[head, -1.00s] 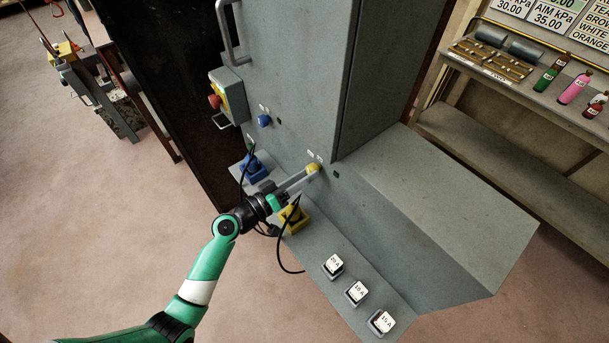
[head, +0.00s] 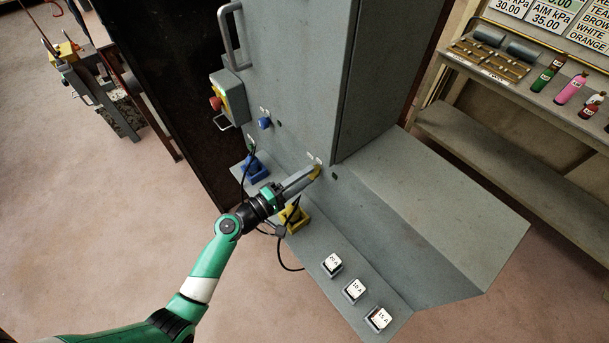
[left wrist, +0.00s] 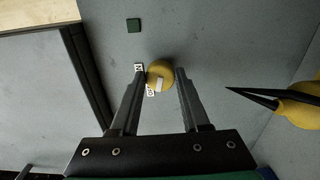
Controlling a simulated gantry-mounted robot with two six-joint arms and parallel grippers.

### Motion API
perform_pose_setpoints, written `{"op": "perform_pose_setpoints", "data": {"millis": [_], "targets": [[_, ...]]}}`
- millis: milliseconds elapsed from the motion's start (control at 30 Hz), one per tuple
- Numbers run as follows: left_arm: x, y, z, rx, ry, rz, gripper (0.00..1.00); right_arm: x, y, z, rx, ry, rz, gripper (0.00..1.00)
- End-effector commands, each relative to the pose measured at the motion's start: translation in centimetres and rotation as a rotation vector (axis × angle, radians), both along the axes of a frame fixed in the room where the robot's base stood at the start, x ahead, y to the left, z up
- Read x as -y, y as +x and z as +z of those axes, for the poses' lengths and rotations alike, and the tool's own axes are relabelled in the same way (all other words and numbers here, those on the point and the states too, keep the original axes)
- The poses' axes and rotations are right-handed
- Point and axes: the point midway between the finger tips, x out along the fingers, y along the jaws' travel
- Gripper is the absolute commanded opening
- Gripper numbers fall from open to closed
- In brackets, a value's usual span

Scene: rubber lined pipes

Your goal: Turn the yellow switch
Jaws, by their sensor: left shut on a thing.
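The yellow switch (head: 316,174) is a round knob on the front of the grey cabinet. It is mostly hidden by my fingers in the head view. In the left wrist view the yellow switch (left wrist: 160,73) shows a white mark on its face, with small white labels beside it. My left gripper (head: 311,173) reaches the knob from the front left and is shut on it, one finger on each side; the left gripper (left wrist: 160,80) also shows in the left wrist view. My right gripper is not in view.
A blue knob (head: 264,123) and a box with a red button (head: 215,103) are to the left on the cabinet.

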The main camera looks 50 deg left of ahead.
Motion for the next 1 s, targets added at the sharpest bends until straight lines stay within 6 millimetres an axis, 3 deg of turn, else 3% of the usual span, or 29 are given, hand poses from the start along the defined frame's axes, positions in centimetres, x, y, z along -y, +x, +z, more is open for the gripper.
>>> {"op": "perform_pose_setpoints", "data": {"millis": [400, 967, 1000], "targets": [[0.00, 0.01, 0.14, -0.017, -0.210, -0.001, 0.00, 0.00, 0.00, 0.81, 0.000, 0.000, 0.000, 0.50], [0.00, 0.01, 0.11, -0.019, -0.242, -0.001, 0.00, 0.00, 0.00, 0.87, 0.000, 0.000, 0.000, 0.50], [0.00, 0.01, 0.11, -0.019, -0.242, -0.001, 0.51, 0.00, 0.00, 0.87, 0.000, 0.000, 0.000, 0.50]]}}
